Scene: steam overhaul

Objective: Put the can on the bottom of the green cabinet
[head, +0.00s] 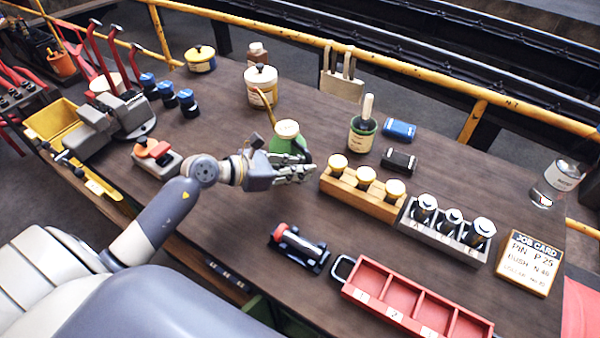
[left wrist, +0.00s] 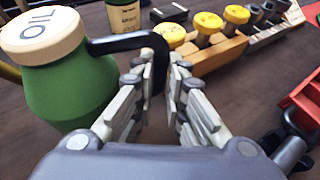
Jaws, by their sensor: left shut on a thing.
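The can (head: 287,130) is green with a cream lid and stands among the things on the dark workbench. In the left wrist view the can (left wrist: 68,98) shows "OIL" on its lid and a black handle (left wrist: 125,42). My left gripper (head: 300,172) is at the can's near side. In the left wrist view its fingers (left wrist: 160,72) are shut on the can's handle. Whether the can touches the bench is hard to tell. A small green surface (head: 262,313) shows below the bench's front edge; I cannot tell whether it is the cabinet. My right gripper is out of view.
A wooden block with yellow-topped pieces (head: 350,190) stands right of the gripper. A brush pot (head: 361,137) and a cream tin (head: 262,92) stand behind. A red tray (head: 400,292) and a dark cradle (head: 300,250) lie in front. A yellow rail (head: 400,72) runs behind.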

